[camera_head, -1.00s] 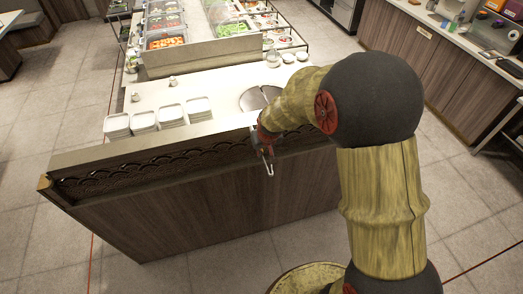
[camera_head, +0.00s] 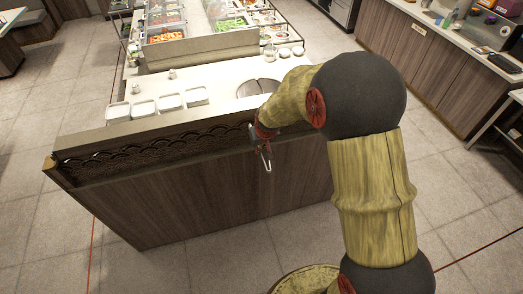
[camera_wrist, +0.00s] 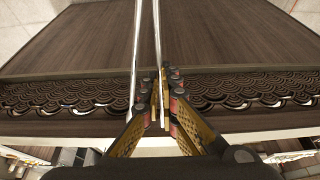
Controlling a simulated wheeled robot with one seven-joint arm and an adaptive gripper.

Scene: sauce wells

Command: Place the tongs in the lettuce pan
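The metal tongs (camera_head: 267,160) hang from my gripper (camera_head: 259,137) in front of the counter's dark wood side. In the wrist view, my gripper (camera_wrist: 160,95) is shut on the tongs (camera_wrist: 158,40); their two thin silver arms run up the picture, one between the fingers and one along the left finger. A pan with green leafy-looking food (camera_head: 235,24), which seems to be the lettuce pan, sits in the food bar at the back, beyond the white counter top. It is far from the tongs and too small to see well.
Round dark lids or discs (camera_head: 257,88) lie near my arm. A raised panel (camera_head: 200,49) stands before the food pans, including one with red food (camera_head: 166,35). A patterned ledge (camera_head: 150,157) edges the counter.

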